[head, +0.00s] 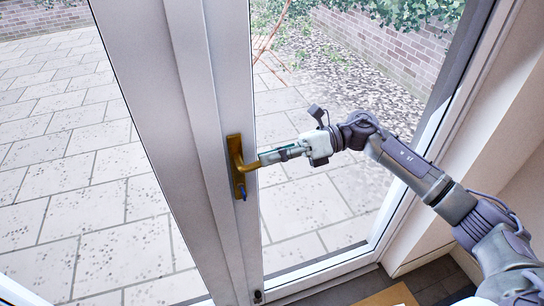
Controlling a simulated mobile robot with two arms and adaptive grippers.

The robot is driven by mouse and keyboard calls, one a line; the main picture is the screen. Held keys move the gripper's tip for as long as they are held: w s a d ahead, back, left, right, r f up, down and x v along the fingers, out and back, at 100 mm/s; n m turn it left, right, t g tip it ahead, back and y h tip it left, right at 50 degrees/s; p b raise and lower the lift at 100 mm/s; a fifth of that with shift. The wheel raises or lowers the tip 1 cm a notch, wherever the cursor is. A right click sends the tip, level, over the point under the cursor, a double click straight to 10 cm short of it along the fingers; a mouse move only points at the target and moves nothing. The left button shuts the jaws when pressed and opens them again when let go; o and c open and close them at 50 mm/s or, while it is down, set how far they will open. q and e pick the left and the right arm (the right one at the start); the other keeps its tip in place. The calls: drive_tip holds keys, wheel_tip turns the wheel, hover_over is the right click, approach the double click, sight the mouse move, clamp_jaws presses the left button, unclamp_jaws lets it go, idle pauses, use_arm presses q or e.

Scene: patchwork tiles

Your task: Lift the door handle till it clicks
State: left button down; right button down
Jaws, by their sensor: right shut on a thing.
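A brass door handle (239,167) with a long backplate sits on the white frame of a glazed door (212,110). Its lever points right and looks about level or slightly raised. My right gripper (262,159) comes in from the right and is shut on the lever's end. The fingers hide the tip of the lever. A small blue key or cylinder piece shows at the bottom of the backplate. My left gripper is not in view.
Glass panes stand on both sides of the door frame, with a paved patio and brick wall beyond. A white wall (505,120) is close at the right. A tan mat or box (388,297) lies on the dark floor at the bottom.

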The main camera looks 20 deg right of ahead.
drive_tip(key=r+h, duration=0.1)
drive_tip(key=r+h+p, duration=0.1)
drive_tip(key=h, duration=0.1)
drive_tip(key=shift+a+r+p, duration=0.1)
drive_tip(key=shift+a+p, duration=0.2)
drive_tip(key=shift+a+r+h+p, duration=0.25)
drive_tip(key=shift+h+p, duration=0.2)
drive_tip(key=shift+h, duration=0.25)
drive_tip(key=shift+a+r+h+p, duration=0.25)
drive_tip(key=shift+h+p, duration=0.15)
drive_tip(key=shift+h, duration=0.3)
drive_tip(key=c, duration=1.1)
unclamp_jaws()
drive_tip(key=shift+c, duration=0.2)
drive_tip(key=v, duration=1.2)
drive_tip(key=shift+s, duration=0.15)
